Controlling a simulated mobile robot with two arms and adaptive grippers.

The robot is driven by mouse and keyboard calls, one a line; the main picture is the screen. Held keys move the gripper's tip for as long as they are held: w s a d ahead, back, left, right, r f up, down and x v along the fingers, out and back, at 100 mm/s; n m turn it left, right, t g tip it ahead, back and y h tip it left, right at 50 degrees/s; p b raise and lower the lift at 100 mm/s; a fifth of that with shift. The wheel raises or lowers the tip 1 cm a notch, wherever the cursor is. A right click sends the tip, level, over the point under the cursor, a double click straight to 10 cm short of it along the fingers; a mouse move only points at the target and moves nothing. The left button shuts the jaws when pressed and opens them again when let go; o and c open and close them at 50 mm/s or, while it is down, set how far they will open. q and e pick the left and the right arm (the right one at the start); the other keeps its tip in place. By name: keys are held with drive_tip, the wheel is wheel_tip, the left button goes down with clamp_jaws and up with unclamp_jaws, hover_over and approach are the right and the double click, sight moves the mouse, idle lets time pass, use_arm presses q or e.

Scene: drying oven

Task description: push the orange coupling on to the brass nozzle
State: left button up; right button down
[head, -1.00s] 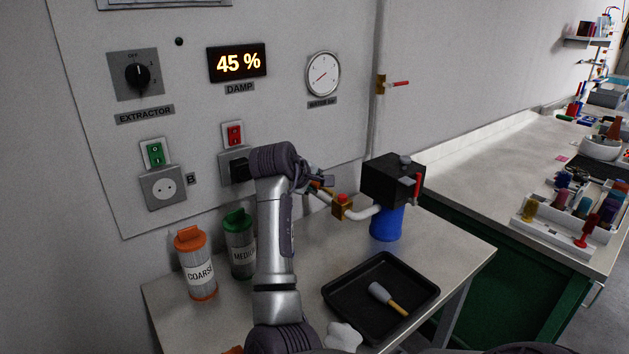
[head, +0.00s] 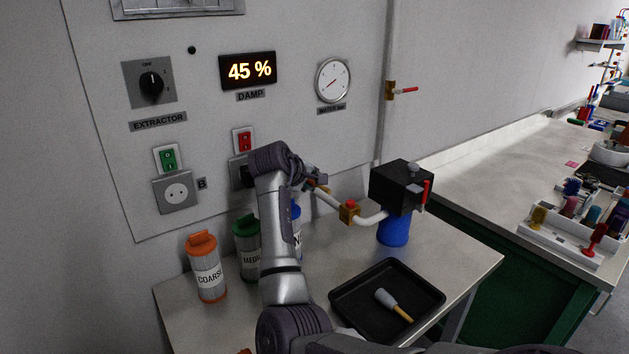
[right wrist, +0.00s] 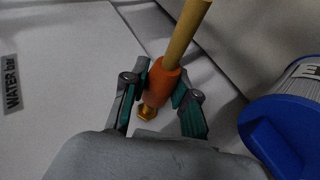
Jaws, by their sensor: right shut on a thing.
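In the right wrist view the orange coupling (right wrist: 163,82) sits between the fingers of my right gripper (right wrist: 163,92), which is shut on it. A yellow hose (right wrist: 188,35) runs from its upper end. The brass nozzle (right wrist: 147,111) shows at the coupling's lower end, roughly in line with it. They look close or touching; I cannot tell how far the coupling is on. In the head view my right gripper (head: 313,184) is near the wall panel, and my arm hides most of the coupling and the nozzle. My left gripper is not in view.
A blue-lidded jar (right wrist: 285,135) stands close right of the gripper in the wrist view. In the head view a brass valve block (head: 349,212) and a black box (head: 402,187) are to the right. Orange-lidded (head: 207,270) and green-lidded (head: 247,248) jars stand left. A black tray (head: 425,290) lies in front.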

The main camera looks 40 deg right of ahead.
drive_tip(key=shift+w+d+p, duration=0.2)
drive_tip(key=shift+w+p, duration=0.75)
drive_tip(key=shift+w, duration=1)
drive_tip(key=shift+w+r, duration=0.1)
drive_tip(key=shift+w, duration=0.05)
drive_tip(key=c, duration=0.8)
unclamp_jaws()
drive_tip(key=v, duration=1.2)
drive_tip(key=shift+d, duration=0.1)
